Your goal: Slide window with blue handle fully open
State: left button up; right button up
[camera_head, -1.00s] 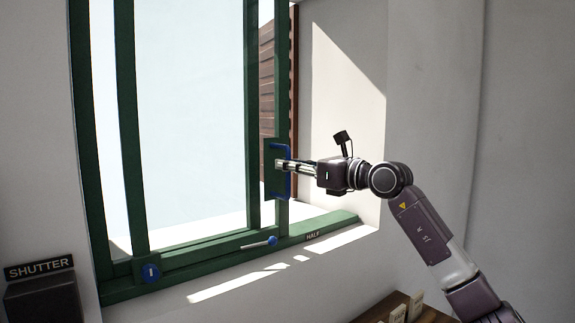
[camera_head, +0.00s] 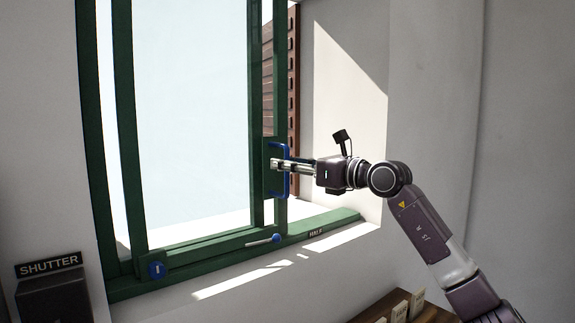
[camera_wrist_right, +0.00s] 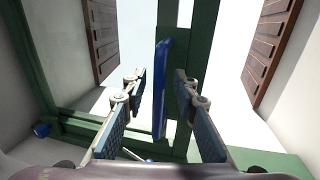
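The window sash (camera_head: 281,100) has a green frame and carries a blue vertical bar handle (camera_head: 286,184) on its right upright. Clear space and outside wooden slats show right of this upright, so the sash stands partly open. My right gripper (camera_head: 275,163) reaches in from the right at the handle's middle. In the right wrist view the blue handle (camera_wrist_right: 160,88) stands between the two finger pads, with narrow gaps visible on both sides. The right gripper is open around it. My left gripper is not in view.
A HALF label (camera_head: 316,232) sits on the green sill. A white lever with a blue knob (camera_head: 276,238) and a blue round knob (camera_head: 157,270) are on the lower frame. A SHUTTER sign (camera_head: 48,264) is at left. A wooden shelf (camera_head: 372,312) lies bottom right.

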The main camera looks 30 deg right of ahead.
jog(key=shift+s+d, duration=0.1)
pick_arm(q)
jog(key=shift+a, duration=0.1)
pick_arm(e)
jog(key=v, duration=1.1)
jog(key=shift+s, duration=0.4)
dwell(0.5)
